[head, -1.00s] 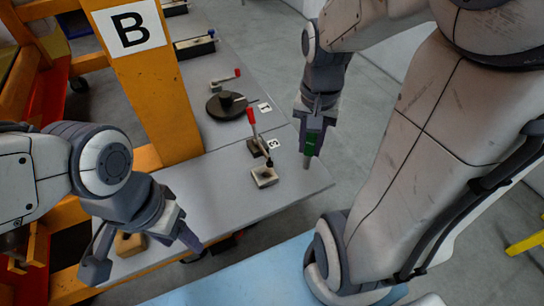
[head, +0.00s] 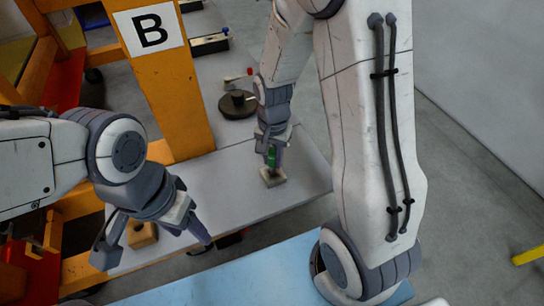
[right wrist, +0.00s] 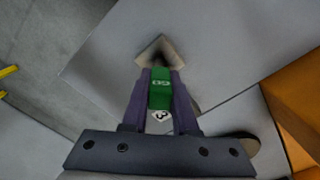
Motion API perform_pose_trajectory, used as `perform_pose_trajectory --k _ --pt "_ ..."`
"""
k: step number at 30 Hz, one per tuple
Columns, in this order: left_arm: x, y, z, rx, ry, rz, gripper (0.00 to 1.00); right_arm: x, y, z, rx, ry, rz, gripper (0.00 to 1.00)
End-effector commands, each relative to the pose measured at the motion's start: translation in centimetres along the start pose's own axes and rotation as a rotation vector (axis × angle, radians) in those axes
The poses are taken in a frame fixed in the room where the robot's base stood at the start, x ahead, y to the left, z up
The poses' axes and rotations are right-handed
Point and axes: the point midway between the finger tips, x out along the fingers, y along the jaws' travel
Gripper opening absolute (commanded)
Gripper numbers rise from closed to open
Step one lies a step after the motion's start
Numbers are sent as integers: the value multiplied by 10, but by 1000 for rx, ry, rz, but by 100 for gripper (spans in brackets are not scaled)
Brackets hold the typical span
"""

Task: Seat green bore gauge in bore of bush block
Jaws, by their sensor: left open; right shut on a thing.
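The green bore gauge (head: 271,156) is held upright between the fingers of my right gripper (head: 272,163).
The tan block (head: 141,235) stands on the bench (head: 230,185) near its left end. A black round fixture (head: 238,104) is behind my right gripper. An orange post (head: 168,90) with a "B" sign rises at the bench's back. The red-handled clamp is mostly hidden.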

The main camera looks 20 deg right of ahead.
Motion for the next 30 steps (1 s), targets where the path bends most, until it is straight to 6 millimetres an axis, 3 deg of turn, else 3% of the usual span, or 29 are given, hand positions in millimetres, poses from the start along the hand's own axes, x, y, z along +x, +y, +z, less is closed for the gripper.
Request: perform_pose_trajectory --k 12,13,15,24,30 --pt "3 0 0 0 0 0 58 7 1 -1 1 1 -1 0" --pt "2 0 0 0 0 0 58 6 1 -1 1 1 -1 35" --pt "2 0 0 0 0 0 58 6 1 -1 1 1 -1 57" --pt "1 0 0 0 0 0 58 5 1 -1 1 1 -1 57" --pt "0 0 0 0 0 0 58 -14 0 -2 1 5 -5 57"
